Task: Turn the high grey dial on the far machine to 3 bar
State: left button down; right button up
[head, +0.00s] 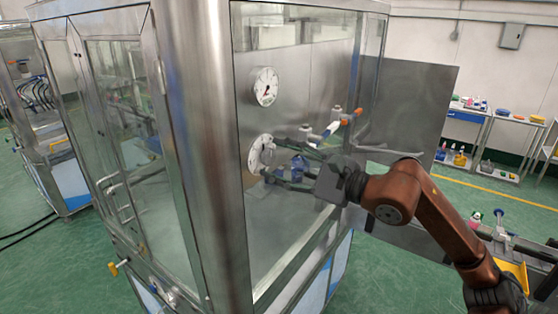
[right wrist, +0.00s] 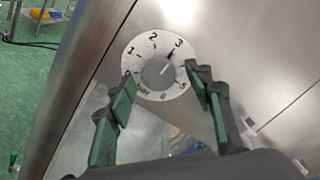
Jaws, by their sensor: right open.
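In the right wrist view, the dial plate (right wrist: 133,62) shows printed numbers around a grey centre knob (right wrist: 159,75). A light line on the knob slants up and right, roughly towards 3; its exact setting is hard to read. My right gripper (head: 275,160) is open, its fingers on either side of the dial. In the right wrist view the gripper (right wrist: 160,82) has green pads and nothing between them; contact with the knob is unclear. My left gripper is not in view.
A thick steel post (head: 205,140) stands left of the panel. Shelves with bottles (head: 490,135) stand at the back right.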

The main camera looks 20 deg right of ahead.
jog(key=v, duration=1.2)
jog(key=shift+d, duration=0.1)
dwell(0.4)
jog(key=shift+w, duration=0.1)
